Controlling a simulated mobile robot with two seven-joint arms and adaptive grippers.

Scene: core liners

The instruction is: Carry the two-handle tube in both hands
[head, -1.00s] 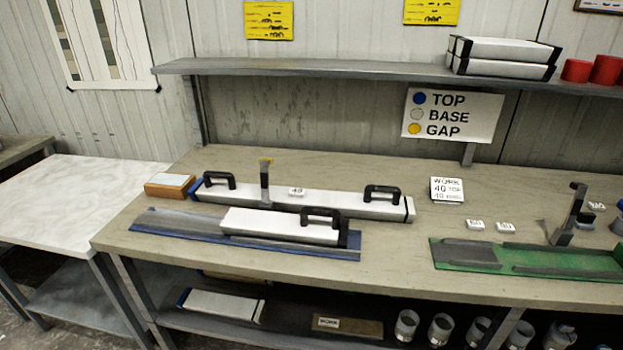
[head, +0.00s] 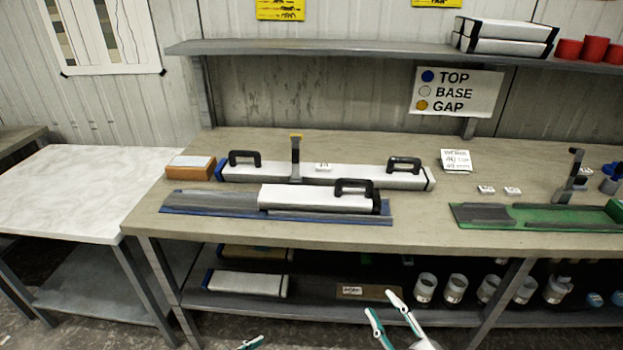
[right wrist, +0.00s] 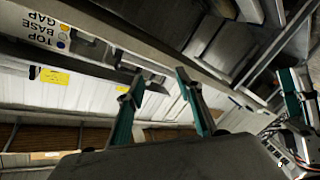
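The two-handle tube (head: 345,175) is a long white tube with a blue left end, a dark right end and two black handles. It lies on the workbench behind a shorter white tube (head: 315,198) with one handle, which sits in a blue tray (head: 215,205). The left handle (head: 243,158) and the right handle (head: 403,163) both stand free. My right gripper (head: 383,303) is open and empty, low in front of the bench. It also shows open in the right wrist view (right wrist: 160,85). Only a tip of my left gripper (head: 250,343) shows at the bottom edge.
A green tray (head: 535,216) with a grey upright lever lies on the right of the bench. A brown block (head: 190,166) sits by the tube's left end. A shelf (head: 340,48) hangs behind. A pale side table (head: 80,190) stands left. The bench's front strip is clear.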

